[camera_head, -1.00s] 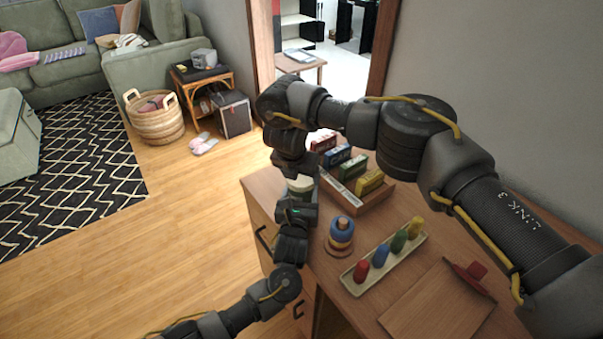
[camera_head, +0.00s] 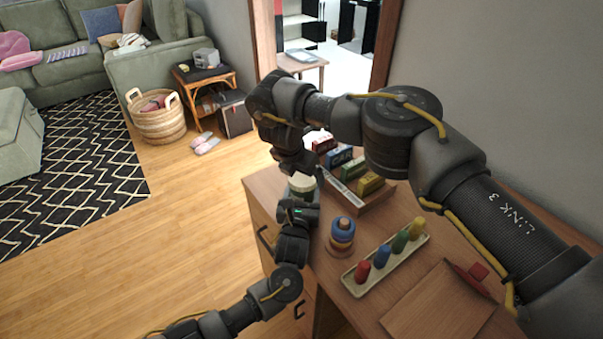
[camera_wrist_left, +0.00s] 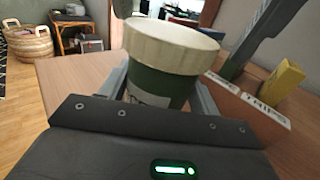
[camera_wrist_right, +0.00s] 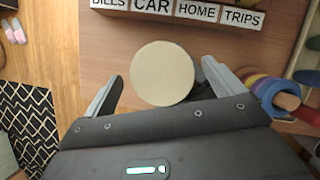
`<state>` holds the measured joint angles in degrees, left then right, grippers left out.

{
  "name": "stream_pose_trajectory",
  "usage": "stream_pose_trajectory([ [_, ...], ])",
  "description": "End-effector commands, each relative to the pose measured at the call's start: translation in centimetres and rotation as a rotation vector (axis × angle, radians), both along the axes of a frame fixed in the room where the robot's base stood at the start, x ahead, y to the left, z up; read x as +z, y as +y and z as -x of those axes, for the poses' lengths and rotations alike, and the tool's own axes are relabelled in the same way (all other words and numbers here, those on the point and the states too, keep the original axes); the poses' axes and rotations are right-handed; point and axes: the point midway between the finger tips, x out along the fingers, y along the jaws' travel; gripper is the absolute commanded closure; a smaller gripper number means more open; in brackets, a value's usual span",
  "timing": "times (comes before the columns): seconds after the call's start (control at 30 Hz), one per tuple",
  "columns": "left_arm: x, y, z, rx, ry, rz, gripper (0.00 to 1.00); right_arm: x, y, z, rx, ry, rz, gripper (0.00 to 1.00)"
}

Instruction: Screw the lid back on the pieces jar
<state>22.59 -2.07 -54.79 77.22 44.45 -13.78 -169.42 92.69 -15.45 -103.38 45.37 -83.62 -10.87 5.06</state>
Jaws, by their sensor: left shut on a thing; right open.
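The pieces jar (camera_wrist_left: 158,84) is dark green with a pale label and stands upright over the desk's left edge. My left gripper (camera_head: 298,203) is shut on its body from the near side. The cream lid (camera_wrist_left: 170,45) sits on top of the jar; how far it is threaded I cannot tell. It shows as a round disc in the right wrist view (camera_wrist_right: 162,73). My right gripper (camera_head: 299,168) is above the jar, open, with its fingers on either side of the lid and apart from it. The jar is partly hidden in the head view.
A wooden box of coloured, labelled blocks (camera_head: 362,199) stands just behind the jar. A ring stacker (camera_head: 342,232) and a peg tray (camera_head: 413,251) stand to the right. A wooden board (camera_head: 437,308) lies nearer. Open floor (camera_head: 165,235) is to the left.

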Motion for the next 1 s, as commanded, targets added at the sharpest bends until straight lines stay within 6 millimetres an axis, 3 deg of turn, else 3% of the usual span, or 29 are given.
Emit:
stream_pose_trajectory([
  [0.27,0.0,0.0,0.0,0.0,0.001,0.0,1.0,3.4,0.0,0.0,0.0,-0.002,0.002,0.07],
  [0.73,0.0,0.0,0.0,0.0,0.0,0.0,1.0,4.4,0.0,-0.2,0.001,-0.01,0.002,0.05],
  [0.9,0.0,0.0,0.0,0.0,0.0,0.0,1.0,6.6,-2.1,-2.5,0.004,-0.089,0.079,0.05],
  [1.0,0.0,0.0,0.0,0.0,0.0,0.0,1.0,7.1,-2.7,-3.5,0.201,-0.029,0.149,0.05],
])
